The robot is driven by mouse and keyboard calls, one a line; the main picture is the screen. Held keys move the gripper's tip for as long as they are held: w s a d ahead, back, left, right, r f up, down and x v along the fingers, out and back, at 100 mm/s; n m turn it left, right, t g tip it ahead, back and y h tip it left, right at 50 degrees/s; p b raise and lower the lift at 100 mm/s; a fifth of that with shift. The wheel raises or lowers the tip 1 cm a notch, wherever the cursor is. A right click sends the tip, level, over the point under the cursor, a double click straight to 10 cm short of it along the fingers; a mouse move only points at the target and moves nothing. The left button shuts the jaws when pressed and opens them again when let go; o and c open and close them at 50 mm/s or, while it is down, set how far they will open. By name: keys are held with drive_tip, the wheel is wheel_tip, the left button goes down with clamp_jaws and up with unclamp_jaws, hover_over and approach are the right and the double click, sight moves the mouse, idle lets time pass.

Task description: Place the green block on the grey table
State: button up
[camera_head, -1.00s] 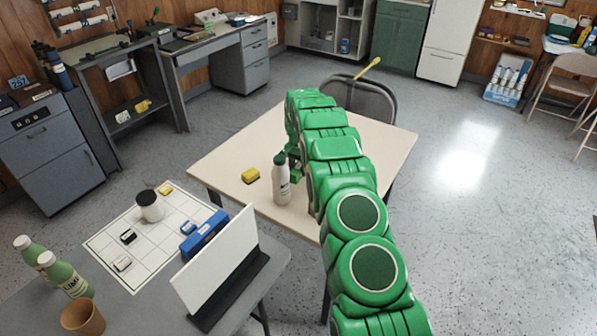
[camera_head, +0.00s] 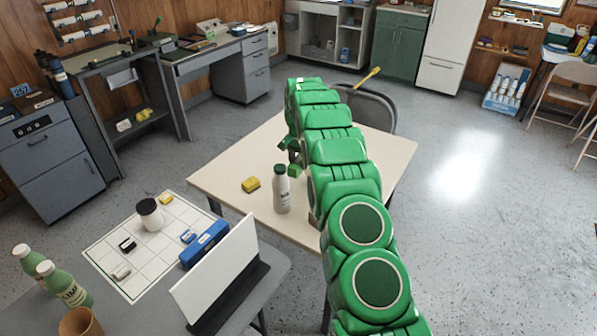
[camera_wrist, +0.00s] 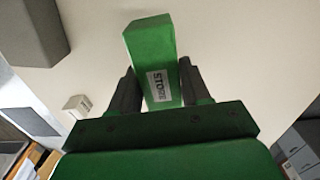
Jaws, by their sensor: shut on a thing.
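The green block (camera_wrist: 155,60) sits between the two fingers of my gripper (camera_wrist: 160,92) in the wrist view, with a white label facing the camera. In the head view, my gripper (camera_head: 292,152) is over the cream table (camera_head: 235,165), just behind the white bottle, and a small part of the green block (camera_head: 295,170) shows below it. I cannot tell how far the block is above the cream tabletop. The grey table (camera_head: 160,308) is at the lower left, apart from my gripper.
The grey table bears a white grid mat (camera_head: 105,255) with small items, a blue block (camera_head: 205,243), an upright white board (camera_head: 215,278), green bottles (camera_head: 65,285) and a brown cup (camera_head: 80,322).

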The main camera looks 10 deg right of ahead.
wheel_tip(320, 180, up, 14)
drive_tip(key=s+a+n, duration=0.2)
drive_tip(key=a+n, duration=0.3)
drive_tip(key=a, duration=0.3)
drive_tip(key=s+a+n, duration=0.3)
drive_tip(key=a+n, duration=0.1)
drive_tip(key=a, duration=0.5)
drive_tip(key=n, duration=2.6)
hover_over(163, 289)
drive_tip(key=shift+w+f, duration=0.1)
drive_tip(key=shift+f, duration=10.5)
drive_tip(key=shift+f, duration=0.1)
